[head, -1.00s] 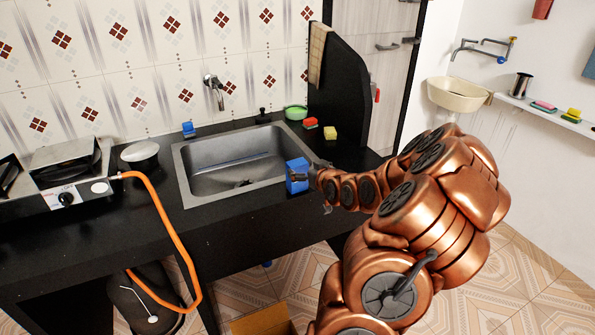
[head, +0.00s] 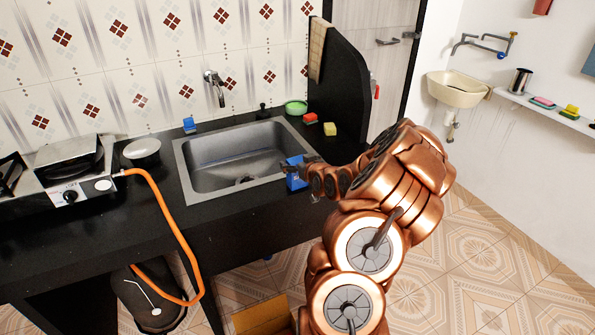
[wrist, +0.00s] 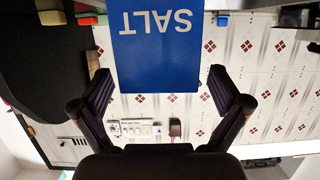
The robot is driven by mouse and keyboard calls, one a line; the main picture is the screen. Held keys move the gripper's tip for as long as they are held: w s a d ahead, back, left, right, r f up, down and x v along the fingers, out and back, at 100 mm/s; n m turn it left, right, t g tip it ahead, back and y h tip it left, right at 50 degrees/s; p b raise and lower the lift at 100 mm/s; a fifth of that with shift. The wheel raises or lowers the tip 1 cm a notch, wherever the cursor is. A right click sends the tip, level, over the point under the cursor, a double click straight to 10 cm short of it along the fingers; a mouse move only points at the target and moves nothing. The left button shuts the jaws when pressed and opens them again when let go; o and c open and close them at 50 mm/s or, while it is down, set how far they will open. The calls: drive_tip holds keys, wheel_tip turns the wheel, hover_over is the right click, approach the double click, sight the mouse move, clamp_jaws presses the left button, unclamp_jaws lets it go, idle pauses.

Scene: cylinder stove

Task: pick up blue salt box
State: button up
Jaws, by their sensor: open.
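The blue salt box (head: 296,171) stands upright on the black counter at the front right edge of the sink. In the wrist view the salt box (wrist: 161,50) shows its front upside down, with the word SALT in white. My gripper (head: 288,168) is at the box in the head view, partly covering it. In the wrist view my gripper (wrist: 162,92) is open, with one dark finger on each side of the box's near end. Gaps show between the fingers and the box, so I see no contact there.
The steel sink (head: 182,165) lies left of the box. A black partition (head: 345,85) rises at the counter's right end. The stove (head: 75,165) is far left.

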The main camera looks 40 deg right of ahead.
drive_tip(key=shift+w+d, duration=0.1)
drive_tip(key=shift+w, duration=0.15)
drive_tip(key=c, duration=1)
drive_tip(key=shift+r+b, duration=0.85)
drive_tip(key=shift+r, duration=0.9)
drive_tip(key=s+a+b, duration=0.3)
drive_tip(key=s+b, duration=0.2)
drive_tip(key=s, duration=0.2)
drive_tip(key=s+a+r+b, duration=0.1)
drive_tip(key=s+a+b, duration=0.3)
drive_tip(key=s, duration=0.3)
drive_tip(key=shift+a+b, duration=0.3)
drive_tip(key=shift+b, duration=0.45)
